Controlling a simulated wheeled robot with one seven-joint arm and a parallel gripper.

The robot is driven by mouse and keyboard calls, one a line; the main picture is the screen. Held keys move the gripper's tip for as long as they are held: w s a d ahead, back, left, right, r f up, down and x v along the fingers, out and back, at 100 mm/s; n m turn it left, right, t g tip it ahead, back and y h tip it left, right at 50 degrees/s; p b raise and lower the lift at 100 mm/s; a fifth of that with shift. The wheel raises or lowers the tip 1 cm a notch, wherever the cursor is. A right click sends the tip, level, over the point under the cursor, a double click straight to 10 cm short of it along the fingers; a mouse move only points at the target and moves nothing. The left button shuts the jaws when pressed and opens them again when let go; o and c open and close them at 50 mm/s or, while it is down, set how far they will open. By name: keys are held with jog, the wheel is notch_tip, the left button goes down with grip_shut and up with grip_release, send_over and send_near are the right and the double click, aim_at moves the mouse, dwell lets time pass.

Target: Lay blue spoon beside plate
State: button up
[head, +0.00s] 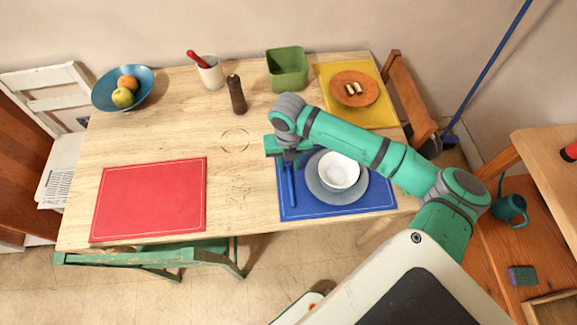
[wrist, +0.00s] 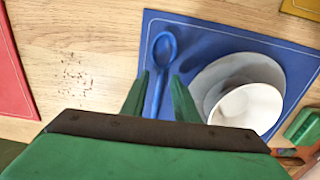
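The blue spoon (head: 291,187) lies on the blue placemat (head: 340,208), left of the grey plate (head: 322,194), with a small gap between them. A white bowl (head: 340,170) sits on the plate. In the wrist view, the spoon (wrist: 165,47) has its round end pointing away from my gripper (wrist: 160,92). The fingers are apart, one on each side of the handle, with gaps showing on both sides. The plate (wrist: 207,85) and bowl (wrist: 252,108) are right of the fingers. In the head view, my gripper (head: 289,158) is low over the mat and its fingertips are hard to make out.
A red placemat (head: 150,200) lies empty at left. Along the back are a fruit bowl (head: 122,88), a white utensil cup (head: 210,72), a pepper mill (head: 237,95), a green bin (head: 287,69) and a yellow placemat (head: 365,118) with an orange plate (head: 354,89). The table's middle is clear.

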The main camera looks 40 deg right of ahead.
aim_at(288, 169)
notch_tip(288, 169, up, 10)
jog(key=shift+r, duration=0.15)
dwell(0.7)
